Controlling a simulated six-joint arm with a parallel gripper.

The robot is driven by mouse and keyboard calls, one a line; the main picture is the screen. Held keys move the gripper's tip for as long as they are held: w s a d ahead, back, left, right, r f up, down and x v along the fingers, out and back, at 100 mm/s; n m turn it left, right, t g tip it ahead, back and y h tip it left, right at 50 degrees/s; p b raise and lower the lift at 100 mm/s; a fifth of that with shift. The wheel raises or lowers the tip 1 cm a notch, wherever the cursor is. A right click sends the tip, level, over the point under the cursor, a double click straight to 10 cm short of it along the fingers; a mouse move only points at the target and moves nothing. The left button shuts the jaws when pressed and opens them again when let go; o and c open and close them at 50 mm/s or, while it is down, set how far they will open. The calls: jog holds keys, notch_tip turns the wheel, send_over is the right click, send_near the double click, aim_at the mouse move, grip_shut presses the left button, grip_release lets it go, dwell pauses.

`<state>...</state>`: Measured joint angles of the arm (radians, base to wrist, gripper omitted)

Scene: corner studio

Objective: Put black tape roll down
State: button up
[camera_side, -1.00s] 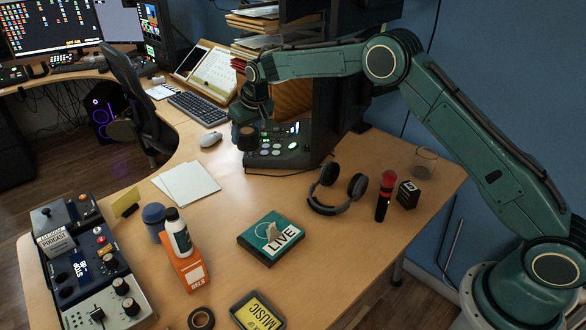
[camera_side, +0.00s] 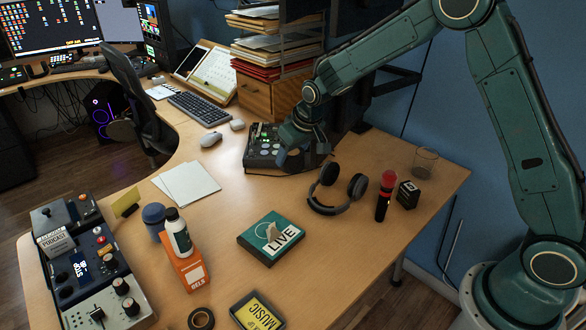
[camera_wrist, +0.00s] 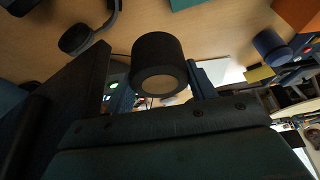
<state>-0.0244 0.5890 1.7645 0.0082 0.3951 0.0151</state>
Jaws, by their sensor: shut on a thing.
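My gripper (camera_side: 290,148) is above the desk, over the right part of the dark control panel (camera_side: 262,150). In the wrist view, my gripper (camera_wrist: 150,80) is shut on a black tape roll (camera_wrist: 158,50), a short thick black cylinder with a pale round end or opening. The roll sits between the dark jaw on the left and the blue-grey one on the right. In the side view I cannot make out the held roll clearly. Another black ring, like a tape roll (camera_side: 190,319), lies flat at the desk's front edge.
Black headphones (camera_side: 340,208), a red-topped black torch (camera_side: 384,200), a small black box (camera_side: 407,194) and a clear glass (camera_side: 425,163) stand to the right. A teal LIVE box (camera_side: 262,252) is at centre. Bare desk lies between the white papers (camera_side: 186,184) and headphones.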

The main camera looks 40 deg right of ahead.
jog(key=s+r+n+g+y, duration=0.2)
jog(key=s+n+g+y, duration=0.2)
jog(key=s+n, duration=1.4)
jog(key=s, duration=0.2)
jog(key=shift+s+a+g+y, duration=0.2)
jog(key=shift+s+g+y, duration=0.1)
jog(key=shift+s, duration=0.05)
notch_tip(320, 180, down, 16)
jog(key=shift+f, duration=0.1)
dwell(0.4)
jog(key=shift+f, duration=1.85)
jog(key=shift+f, duration=0.1)
